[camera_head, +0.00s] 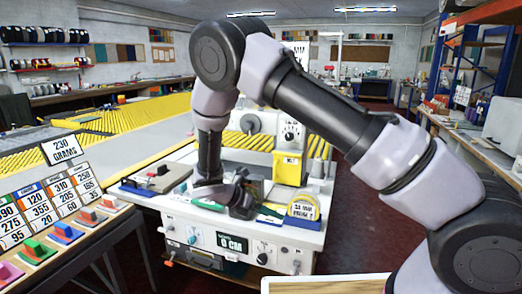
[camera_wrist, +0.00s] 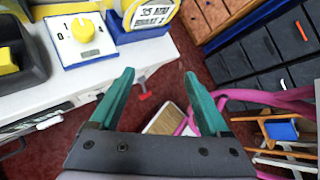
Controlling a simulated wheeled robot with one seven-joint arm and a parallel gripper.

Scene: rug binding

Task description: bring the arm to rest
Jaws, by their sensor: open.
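My arm reaches over the white machine table (camera_head: 215,225) in the head view and bends down to it. My gripper (camera_head: 262,207) is low over the front part of that table, partly hidden by its own dark body. In the wrist view my gripper (camera_wrist: 159,76) shows two teal fingers spread wide with nothing between them. Red floor shows between and beyond the fingertips. The yellow round gauge with a white label (camera_head: 302,208) stands to the right of the gripper on the table; it also shows at the top of the wrist view (camera_wrist: 148,14).
A white box with a yellow knob (camera_wrist: 84,32) is near the left finger in the wrist view. Dark drawers (camera_wrist: 255,50) and a pink frame (camera_wrist: 268,98) lie right. A sample rack (camera_head: 45,205) stands left in the head view. Red floor (camera_head: 365,185) is open behind the arm.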

